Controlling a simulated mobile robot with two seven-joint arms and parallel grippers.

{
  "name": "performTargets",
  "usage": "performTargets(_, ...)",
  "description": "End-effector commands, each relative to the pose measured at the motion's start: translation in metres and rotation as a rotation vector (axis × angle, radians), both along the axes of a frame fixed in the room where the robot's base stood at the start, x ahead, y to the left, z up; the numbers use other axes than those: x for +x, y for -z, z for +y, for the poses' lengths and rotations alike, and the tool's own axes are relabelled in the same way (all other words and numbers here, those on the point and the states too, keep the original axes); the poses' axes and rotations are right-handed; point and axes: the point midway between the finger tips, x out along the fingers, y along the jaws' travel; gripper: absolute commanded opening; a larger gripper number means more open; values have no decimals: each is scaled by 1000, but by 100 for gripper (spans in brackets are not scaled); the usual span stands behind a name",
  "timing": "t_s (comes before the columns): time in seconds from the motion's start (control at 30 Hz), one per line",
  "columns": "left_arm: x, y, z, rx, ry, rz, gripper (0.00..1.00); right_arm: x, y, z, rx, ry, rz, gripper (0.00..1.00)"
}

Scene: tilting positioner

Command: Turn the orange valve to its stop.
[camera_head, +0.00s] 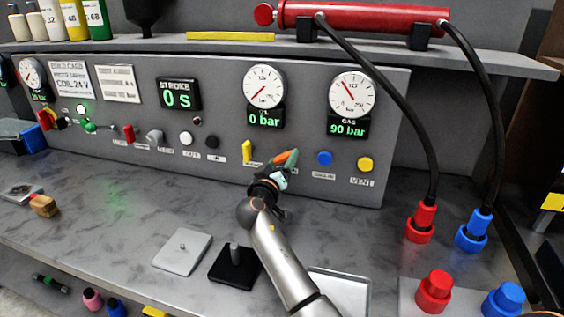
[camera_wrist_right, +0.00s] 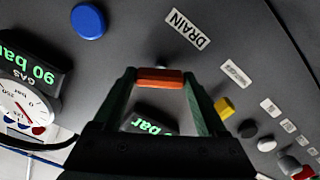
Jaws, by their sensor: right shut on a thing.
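The orange valve (camera_head: 284,157) is a small lever on the grey control panel, between a yellow lever and a blue button. My right gripper (camera_head: 279,170) is at it and partly covers it in the head view. In the right wrist view the orange valve handle (camera_wrist_right: 160,76) lies between the two fingertips of my right gripper (camera_wrist_right: 163,84), which is shut on it. In the head view the handle is tilted, with its right end higher. My left gripper is in neither view.
The yellow lever (camera_head: 247,151) is close left of my gripper; the blue button (camera_head: 324,158) and yellow button (camera_head: 365,164) are to the right. The gauges' displays read 0 bar (camera_head: 265,118) and 90 bar (camera_head: 347,129). A black stand (camera_head: 234,270) is on the bench below.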

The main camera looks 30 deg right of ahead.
Motion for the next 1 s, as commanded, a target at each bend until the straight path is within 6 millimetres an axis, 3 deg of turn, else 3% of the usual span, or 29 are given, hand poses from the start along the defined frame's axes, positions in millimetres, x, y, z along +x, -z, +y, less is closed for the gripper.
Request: performTargets(1.0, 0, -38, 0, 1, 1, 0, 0, 0, -4, -1, -587, 2, 681, 19)
